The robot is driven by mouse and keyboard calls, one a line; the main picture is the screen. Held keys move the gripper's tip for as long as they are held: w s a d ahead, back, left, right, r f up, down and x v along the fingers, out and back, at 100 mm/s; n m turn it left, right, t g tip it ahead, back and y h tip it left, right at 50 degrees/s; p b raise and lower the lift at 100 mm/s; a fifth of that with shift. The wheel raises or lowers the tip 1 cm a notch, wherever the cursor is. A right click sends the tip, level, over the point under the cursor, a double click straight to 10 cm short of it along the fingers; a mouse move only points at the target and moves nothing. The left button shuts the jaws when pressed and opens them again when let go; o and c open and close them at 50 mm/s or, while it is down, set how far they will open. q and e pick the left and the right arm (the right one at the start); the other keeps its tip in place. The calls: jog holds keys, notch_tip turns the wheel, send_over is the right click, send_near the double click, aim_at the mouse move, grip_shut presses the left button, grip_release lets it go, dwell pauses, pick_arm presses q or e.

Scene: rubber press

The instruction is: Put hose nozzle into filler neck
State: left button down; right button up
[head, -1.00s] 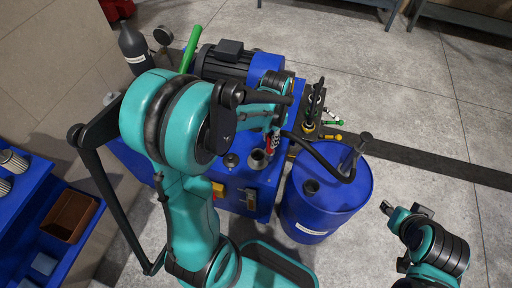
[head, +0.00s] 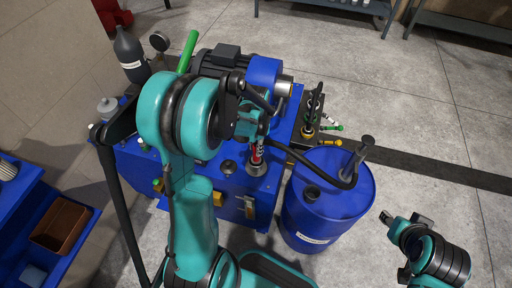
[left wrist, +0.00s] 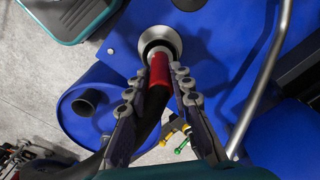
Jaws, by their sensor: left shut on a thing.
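The red hose nozzle (head: 257,153) is held by my left gripper (head: 259,139), pointing down. The black hose (head: 300,157) runs from it to the blue drum. The filler neck (head: 257,168), a round metal collar on the blue machine, is directly below the nozzle. In the left wrist view, the fingers of my left gripper (left wrist: 156,88) are closed around the red nozzle (left wrist: 159,70), whose far end overlaps the filler neck's rim (left wrist: 172,35). I cannot tell whether the tip is inside. My right gripper (head: 402,218) is away at the right; its jaw gap is unclear.
The blue drum (head: 330,205) stands right of the machine with a pump on top. A dark cap (head: 228,167) sits left of the neck. The motor (head: 222,60) is behind. Open floor lies to the right.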

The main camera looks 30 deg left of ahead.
pick_arm(q)
jog(key=shift+f, duration=0.4)
jog(key=c, duration=1.3)
grip_release()
jog(key=shift+r, duration=0.1)
jog(key=shift+c, duration=0.2)
